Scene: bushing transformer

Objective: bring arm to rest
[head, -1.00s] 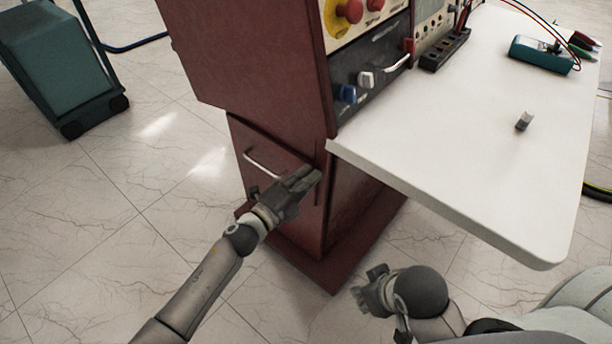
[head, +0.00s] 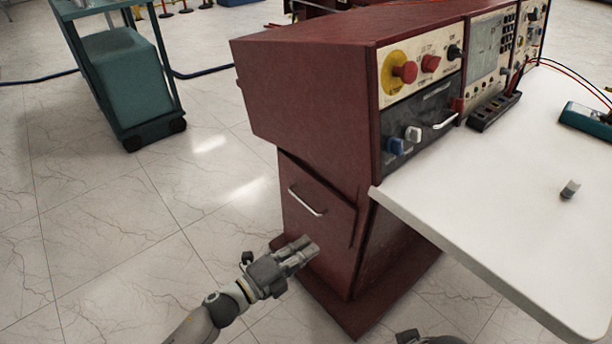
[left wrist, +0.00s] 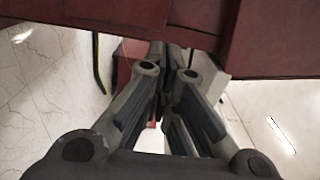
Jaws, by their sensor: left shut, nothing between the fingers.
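My left gripper (head: 302,252) is in front of the lower part of the dark red cabinet (head: 320,110), below its metal drawer handle (head: 307,201). Its fingers are together with nothing between them. In the left wrist view the fingers (left wrist: 165,75) meet at their tips, with red cabinet panels (left wrist: 275,35) beyond them. I cannot tell whether the fingertips touch the cabinet. Only a small dark part of my right arm shows at the bottom edge of the head view, and the right gripper's fingers cannot be made out.
A white tabletop (head: 490,180) juts out right of the cabinet, with a small grey piece (head: 570,189) and a teal meter (head: 588,121) on it. Red knobs (head: 405,72) sit on the cabinet's panel. A teal cart (head: 130,80) stands at the back left. The tiled floor at left is clear.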

